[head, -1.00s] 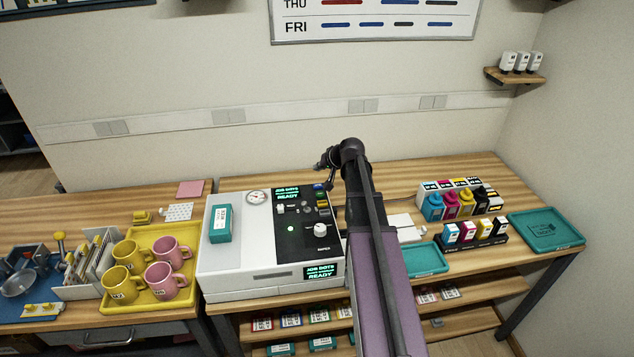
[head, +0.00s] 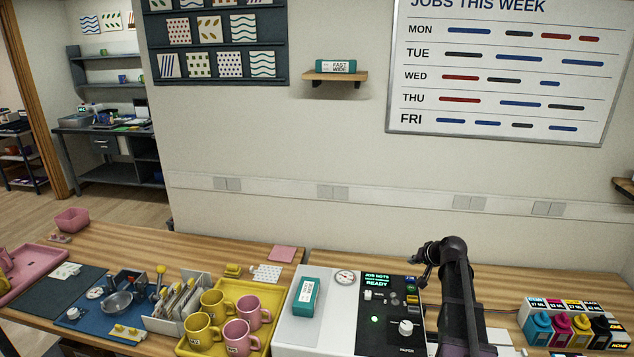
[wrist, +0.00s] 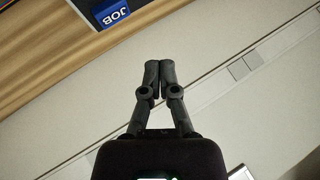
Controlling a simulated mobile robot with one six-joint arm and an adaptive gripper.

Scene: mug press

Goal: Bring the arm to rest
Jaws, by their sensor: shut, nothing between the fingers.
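My arm (head: 456,295) rises folded at the right side of the press machine in the head view. My gripper (head: 420,258) is at the arm's upper end, above the back right of the machine's black panel. In the wrist view my gripper (wrist: 159,68) has its two black fingers together, with nothing between them. The wall and a strip of bench lie behind the fingers there. The white press machine (head: 311,327) has a black panel (head: 385,322) with a lit READY display, a green light and a knob.
A teal box (head: 306,297) lies on the machine. Left of it a yellow tray (head: 262,290) holds yellow and pink mugs. Several ink bottles (head: 560,330) stand at the right. A blue JOB block (wrist: 112,12) shows in the wrist view. The wall is behind the bench.

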